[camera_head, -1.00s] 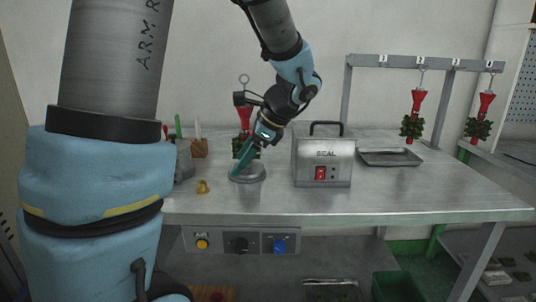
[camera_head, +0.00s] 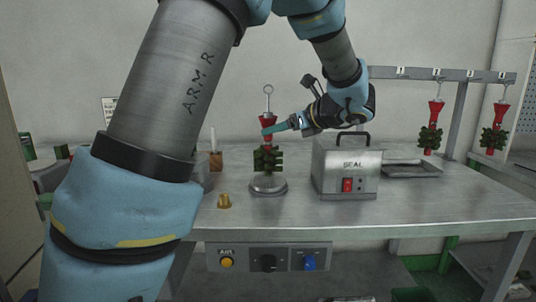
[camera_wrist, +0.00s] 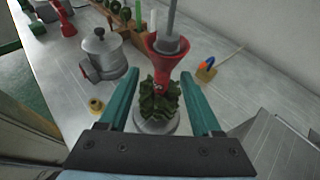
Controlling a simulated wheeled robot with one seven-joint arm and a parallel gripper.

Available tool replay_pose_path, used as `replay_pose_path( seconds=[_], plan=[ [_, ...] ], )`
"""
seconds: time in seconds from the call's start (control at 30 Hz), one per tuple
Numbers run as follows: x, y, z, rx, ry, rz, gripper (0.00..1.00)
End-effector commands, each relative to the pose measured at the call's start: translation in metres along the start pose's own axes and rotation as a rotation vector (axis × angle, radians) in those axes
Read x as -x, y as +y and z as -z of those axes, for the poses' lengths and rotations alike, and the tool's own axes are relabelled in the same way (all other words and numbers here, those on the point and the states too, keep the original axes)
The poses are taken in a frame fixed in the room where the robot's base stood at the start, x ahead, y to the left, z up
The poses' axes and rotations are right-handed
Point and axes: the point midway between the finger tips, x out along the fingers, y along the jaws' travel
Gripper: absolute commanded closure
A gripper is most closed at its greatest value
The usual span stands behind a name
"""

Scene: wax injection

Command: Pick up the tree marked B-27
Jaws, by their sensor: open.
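A wax tree (camera_head: 267,158) with a red cone top, a metal hook and green clustered pieces stands upright on a round grey base (camera_head: 268,188) on the bench. In the wrist view the same tree (camera_wrist: 160,98) shows between my two teal fingers. My gripper (camera_head: 272,129) is open, level with the red cone and reaching in from the right; it also shows in the wrist view (camera_wrist: 160,74). I cannot tell whether a finger touches the cone. Two similar trees hang from the rack at the right, one (camera_head: 431,128) left of the other (camera_head: 495,129). No B-27 mark is readable.
The SEAL box (camera_head: 346,170) stands close right of the tree, with a flat metal tray (camera_head: 412,170) beyond it. A small brass piece (camera_head: 224,201) lies front left. A lidded pot (camera_wrist: 103,55) stands nearby in the wrist view. The front bench strip is clear.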

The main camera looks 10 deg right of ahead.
Motion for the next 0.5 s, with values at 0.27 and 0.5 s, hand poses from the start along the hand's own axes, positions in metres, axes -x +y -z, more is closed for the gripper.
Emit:
replay_pose_path(
  seconds=[0.27, 0.5],
  plan=[
    [-0.039, -0.004, 0.000, 0.000, 0.000, -0.005, 0.34],
    [-0.048, -0.005, 0.001, 0.001, 0.001, -0.001, 0.34]
  ],
)
